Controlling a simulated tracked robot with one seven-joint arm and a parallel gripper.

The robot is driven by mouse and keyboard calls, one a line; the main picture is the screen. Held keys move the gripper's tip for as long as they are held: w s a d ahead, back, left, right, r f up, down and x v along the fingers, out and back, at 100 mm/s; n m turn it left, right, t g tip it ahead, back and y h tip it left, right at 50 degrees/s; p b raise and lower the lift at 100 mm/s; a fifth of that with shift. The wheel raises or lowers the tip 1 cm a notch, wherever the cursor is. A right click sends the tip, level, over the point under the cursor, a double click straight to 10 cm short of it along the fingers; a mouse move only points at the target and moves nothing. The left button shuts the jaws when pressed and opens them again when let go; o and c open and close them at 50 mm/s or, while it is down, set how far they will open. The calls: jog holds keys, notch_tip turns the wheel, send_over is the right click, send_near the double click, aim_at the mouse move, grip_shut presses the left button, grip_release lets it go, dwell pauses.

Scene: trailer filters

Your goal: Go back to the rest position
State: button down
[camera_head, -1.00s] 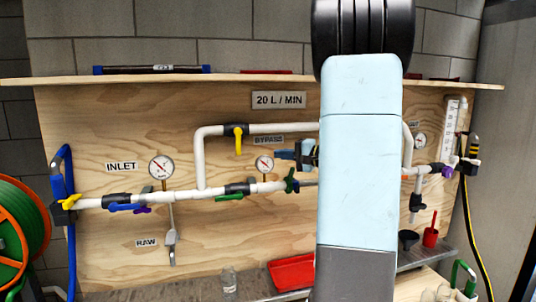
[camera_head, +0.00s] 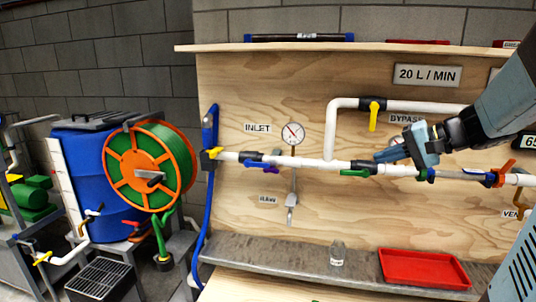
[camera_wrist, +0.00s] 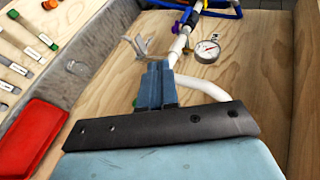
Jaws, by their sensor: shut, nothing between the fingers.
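My gripper (camera_head: 385,154) has blue-grey fingers that are closed together with nothing between them. In the head view it reaches in from the right, in front of the pipe board, and overlaps the white horizontal pipe (camera_head: 312,162) near a green-handled valve (camera_head: 355,172). I cannot tell whether it touches the pipe. In the wrist view the shut fingers (camera_wrist: 157,72) point toward the pipe run, with a grey valve lever (camera_wrist: 141,46) just beyond their tips.
The plywood board carries an inlet gauge (camera_head: 293,133) and a yellow-handled bypass valve (camera_head: 373,115). A red tray (camera_head: 424,268) and a clear bottle (camera_head: 338,254) stand on the grey ledge. At left are an orange-green hose reel (camera_head: 150,167) and a blue barrel (camera_head: 85,180).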

jog(key=s+a+f+n+h, duration=0.1)
jog(key=s+a+n+h, duration=0.1)
jog(key=s+h, duration=0.3)
jog(key=s+a+f+n+g+h, duration=0.1)
jog(key=s+a+f+n+h, duration=0.1)
jog(key=s, duration=1)
jog(key=shift+s+a+n+h, duration=0.2)
jog(key=shift+a+n+h, duration=0.35)
jog(key=shift+n+h, duration=0.7)
